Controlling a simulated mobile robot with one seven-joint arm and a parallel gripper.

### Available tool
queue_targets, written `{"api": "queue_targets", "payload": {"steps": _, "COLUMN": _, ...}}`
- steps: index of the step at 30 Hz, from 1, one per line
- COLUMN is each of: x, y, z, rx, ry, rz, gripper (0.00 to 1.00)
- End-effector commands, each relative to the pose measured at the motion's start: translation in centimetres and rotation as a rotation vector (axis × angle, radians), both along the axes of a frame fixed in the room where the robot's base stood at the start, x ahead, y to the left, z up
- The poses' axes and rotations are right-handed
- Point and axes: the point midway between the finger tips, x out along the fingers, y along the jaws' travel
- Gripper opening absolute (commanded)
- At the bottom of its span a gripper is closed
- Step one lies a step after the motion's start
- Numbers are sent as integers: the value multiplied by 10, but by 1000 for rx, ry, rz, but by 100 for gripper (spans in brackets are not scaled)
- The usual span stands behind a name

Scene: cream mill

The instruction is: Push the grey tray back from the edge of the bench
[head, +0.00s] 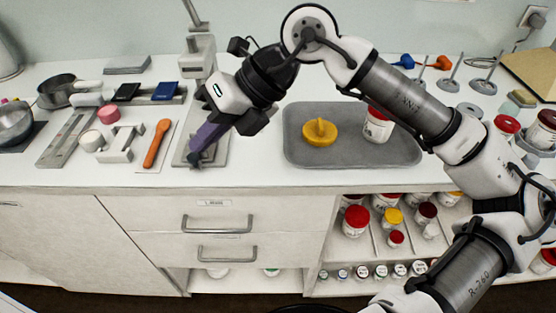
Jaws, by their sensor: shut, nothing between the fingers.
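The grey tray (340,155) lies flat on the white bench, right of centre in the head view, with its front rim near the bench's front edge. A yellow knobbed disc (320,132) and a white jar with a red lid (377,127) stand on it. My arm crosses above and in front of the tray's right side and the jar's upper part. My gripper (196,160) points down and left, well left of the tray and apart from it. Its purple fingers are shut and empty, over a grey metal stand base.
Left of my gripper lie an orange spoon (157,143), a pink cylinder (109,114) and a long grey bar (67,137). The bench (262,165) is clear between stand and tray. Several red-lidded jars stand right; shelves with jars are below.

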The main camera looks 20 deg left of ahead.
Motion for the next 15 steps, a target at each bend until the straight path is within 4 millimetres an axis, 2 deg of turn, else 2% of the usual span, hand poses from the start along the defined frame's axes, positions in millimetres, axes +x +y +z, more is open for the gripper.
{"api": "queue_targets", "payload": {"steps": 1, "x": 29, "y": -31, "z": -17, "rx": -131, "ry": -42, "rz": -115, "gripper": 0}}
{"api": "queue_targets", "payload": {"steps": 3, "x": 60, "y": -78, "z": -33, "rx": -304, "ry": -79, "rz": -257, "gripper": 0}}
{"api": "queue_targets", "payload": {"steps": 6, "x": 88, "y": -143, "z": -47, "rx": -520, "ry": -103, "rz": -437, "gripper": 0}}
{"api": "queue_targets", "payload": {"steps": 9, "x": 100, "y": -195, "z": -51, "rx": -677, "ry": -107, "rz": -569, "gripper": 0}}
{"api": "queue_targets", "payload": {"steps": 12, "x": 104, "y": -228, "z": -52, "rx": -774, "ry": -104, "rz": -650, "gripper": 0}}
{"api": "queue_targets", "payload": {"steps": 15, "x": 105, "y": -242, "z": -54, "rx": -815, "ry": -100, "rz": -683, "gripper": 0}}
